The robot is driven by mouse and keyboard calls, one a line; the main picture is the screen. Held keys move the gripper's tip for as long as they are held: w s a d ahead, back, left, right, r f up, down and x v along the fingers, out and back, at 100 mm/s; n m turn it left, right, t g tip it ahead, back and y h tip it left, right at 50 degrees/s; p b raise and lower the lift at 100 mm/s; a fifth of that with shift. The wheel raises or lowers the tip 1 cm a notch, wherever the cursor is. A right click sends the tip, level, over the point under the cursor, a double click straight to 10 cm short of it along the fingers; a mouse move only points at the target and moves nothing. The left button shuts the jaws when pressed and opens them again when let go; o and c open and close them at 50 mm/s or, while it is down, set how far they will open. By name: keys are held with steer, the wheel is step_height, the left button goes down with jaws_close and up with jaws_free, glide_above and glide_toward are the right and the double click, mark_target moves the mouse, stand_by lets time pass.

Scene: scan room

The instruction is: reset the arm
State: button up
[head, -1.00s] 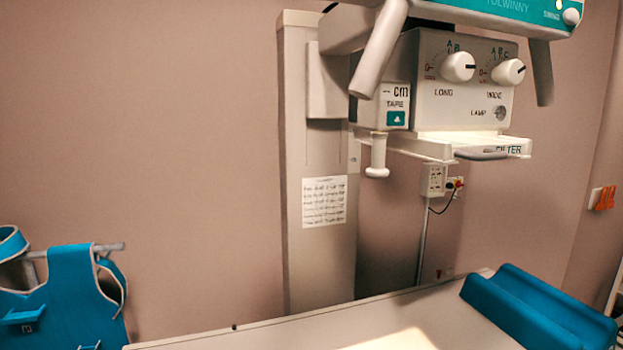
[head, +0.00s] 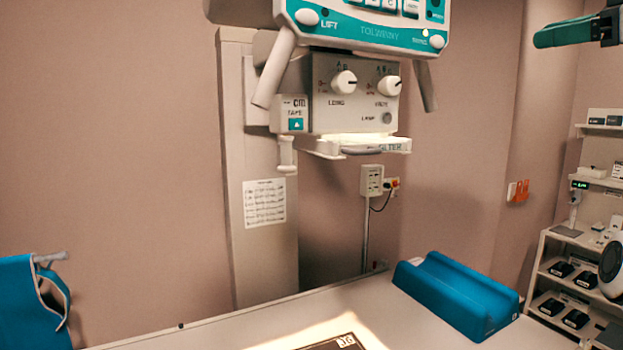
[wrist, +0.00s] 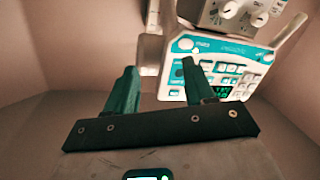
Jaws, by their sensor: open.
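My gripper (wrist: 160,68) shows in the wrist view with its two green fingers spread well apart. Nothing is between them. The dark bar that carries the fingers crosses the lower part of that view. In the head view my gripper (head: 575,32) appears only at the top right edge, side on and partly cut off. It is up in the air, apart from the shelves below it. The teal control panel (wrist: 228,68) of the x-ray head lies beyond the fingers in the wrist view.
The x-ray tube head (head: 350,95) hangs on a wall column over the table (head: 220,335). A blue trough-shaped cushion (head: 455,295) and a dark plate (head: 335,343) lie on the table. Shelves (head: 560,238) stand at right, a blue apron (head: 30,300) hangs at left.

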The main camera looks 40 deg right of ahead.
steer(key=w+a+f+m+g, duration=0.1)
steer(key=w+f, duration=0.5)
steer(key=f, duration=0.3)
steer(key=w+a+f+m+g+y, duration=0.1)
steer(key=w+f+m, duration=0.1)
steer(key=w+f, duration=0.5)
steer(key=w+a+f+m, duration=0.1)
steer(key=w+f, duration=0.3)
steer(key=f, duration=0.7)
steer(key=w+a+f+m+g, duration=0.1)
steer(key=w+a+f, duration=0.1)
steer(key=a+f, duration=0.35)
steer(key=w+a+f+g, duration=0.1)
steer(key=w+a+f, duration=0.15)
steer(key=f, duration=0.65)
steer(key=s+a+f+g+y, duration=0.1)
steer(key=s+a+f+g, duration=0.2)
steer(key=a+f, duration=0.8)
steer(key=s+a+f+g, duration=0.2)
steer(key=s+a+f, duration=0.1)
steer(key=a+f, duration=0.8)
steer(key=s+a+f+n+g+h, duration=0.1)
steer(key=s+a+f+g, duration=0.35)
steer(key=s+f, duration=0.75)
steer(key=s+f+g+b, duration=0.2)
steer(key=s+f+b, duration=0.8)
steer(key=f, duration=0.4)
steer(key=shift+s+d+g, duration=0.3)
steer(key=shift+s+g, duration=0.05)
steer(key=shift+s, duration=0.05)
